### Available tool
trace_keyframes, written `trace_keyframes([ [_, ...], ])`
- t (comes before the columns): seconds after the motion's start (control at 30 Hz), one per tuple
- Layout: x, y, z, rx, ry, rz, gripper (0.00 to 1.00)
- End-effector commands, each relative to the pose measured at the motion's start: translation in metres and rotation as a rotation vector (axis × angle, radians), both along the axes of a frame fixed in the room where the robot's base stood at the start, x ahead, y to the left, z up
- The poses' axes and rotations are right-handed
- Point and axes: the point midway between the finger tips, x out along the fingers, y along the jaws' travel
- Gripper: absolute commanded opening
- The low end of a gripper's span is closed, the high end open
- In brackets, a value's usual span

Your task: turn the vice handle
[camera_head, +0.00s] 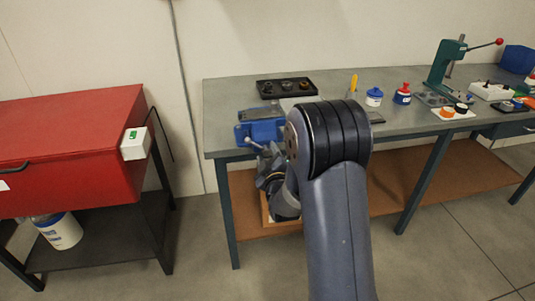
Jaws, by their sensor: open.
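The blue vice (262,131) is mounted at the front left edge of the workbench (225,97). My arm crosses in front and hides its right side. My gripper (264,154) is just below and in front of the vice, at the bench edge. It appears small and partly hidden by my own wrist, and it is open.
A red cabinet (75,140) with a white box (135,144) on its right side stands left. The bench holds a black tray (286,88), a blue-lidded jar (374,96), a red-topped bottle (403,94) and a green press (446,66). Floor between cabinet and bench is clear.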

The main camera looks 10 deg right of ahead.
Motion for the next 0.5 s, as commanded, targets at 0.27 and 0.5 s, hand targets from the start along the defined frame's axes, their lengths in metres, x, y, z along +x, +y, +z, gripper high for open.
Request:
trace_keyframes([
  [0.27,0.0018,-0.0001,-0.0002,0.000,0.000,0.000,0.48],
  [0.5,0.0016,-0.0001,-0.0002,0.000,0.000,0.000,0.30],
])
